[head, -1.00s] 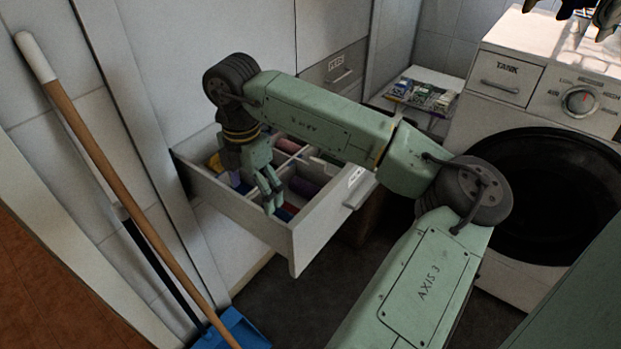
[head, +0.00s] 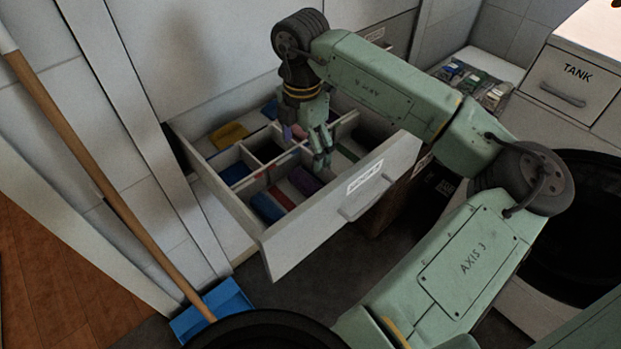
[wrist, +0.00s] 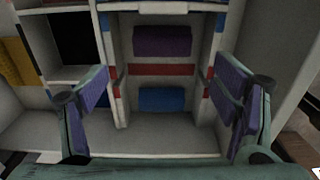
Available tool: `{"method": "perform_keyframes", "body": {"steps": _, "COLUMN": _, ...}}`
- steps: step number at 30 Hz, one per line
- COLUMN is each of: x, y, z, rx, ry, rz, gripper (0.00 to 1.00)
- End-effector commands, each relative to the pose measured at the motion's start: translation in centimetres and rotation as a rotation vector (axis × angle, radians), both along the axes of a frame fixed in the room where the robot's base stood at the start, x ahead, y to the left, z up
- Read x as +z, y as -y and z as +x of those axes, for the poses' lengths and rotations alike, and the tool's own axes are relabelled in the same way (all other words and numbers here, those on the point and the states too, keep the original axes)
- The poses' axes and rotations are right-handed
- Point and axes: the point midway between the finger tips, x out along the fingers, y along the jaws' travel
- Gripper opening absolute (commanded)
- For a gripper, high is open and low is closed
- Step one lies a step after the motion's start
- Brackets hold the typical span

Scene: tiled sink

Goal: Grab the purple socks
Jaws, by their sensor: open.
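The purple socks (head: 305,181) are a rolled bundle in a compartment of the open drawer in the head view. In the wrist view the purple bundle (wrist: 162,41) lies at the upper middle, beyond a red strip and a blue bundle (wrist: 162,99). My gripper (head: 320,160) points down over the drawer, close to the purple bundle in the head view. In the wrist view my gripper's fingers (wrist: 162,88) are spread wide, left and right of the compartment, with nothing between them. The purple bundle lies ahead of the fingertips there. The exact height above it is unclear.
The white drawer (head: 335,205) has thin dividers and a high front panel. It also holds a blue bundle (head: 268,207) and a yellow item (head: 229,134). A broom handle (head: 105,185) leans at left by a blue dustpan (head: 211,306). A washing machine stands right.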

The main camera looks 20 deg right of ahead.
Motion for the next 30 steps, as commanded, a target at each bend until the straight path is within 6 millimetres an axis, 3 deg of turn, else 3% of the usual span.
{"method": "perform_keyframes", "body": {"steps": 6, "x": -3.3, "y": -0.1, "z": -0.1, "rx": 0.000, "ry": -0.001, "rz": 0.003, "gripper": 0.81}}
{"method": "perform_keyframes", "body": {"steps": 14, "x": -5.4, "y": -0.1, "z": -0.3, "rx": 0.000, "ry": -0.001, "rz": 0.005, "gripper": 0.81}}
{"method": "perform_keyframes", "body": {"steps": 21, "x": -8.8, "y": -0.1, "z": -0.4, "rx": 0.000, "ry": 0.000, "rz": 0.004, "gripper": 0.81}}
{"method": "perform_keyframes", "body": {"steps": 30, "x": -9.4, "y": 0.0, "z": -0.4, "rx": 0.000, "ry": 0.001, "rz": 0.000, "gripper": 0.80}}
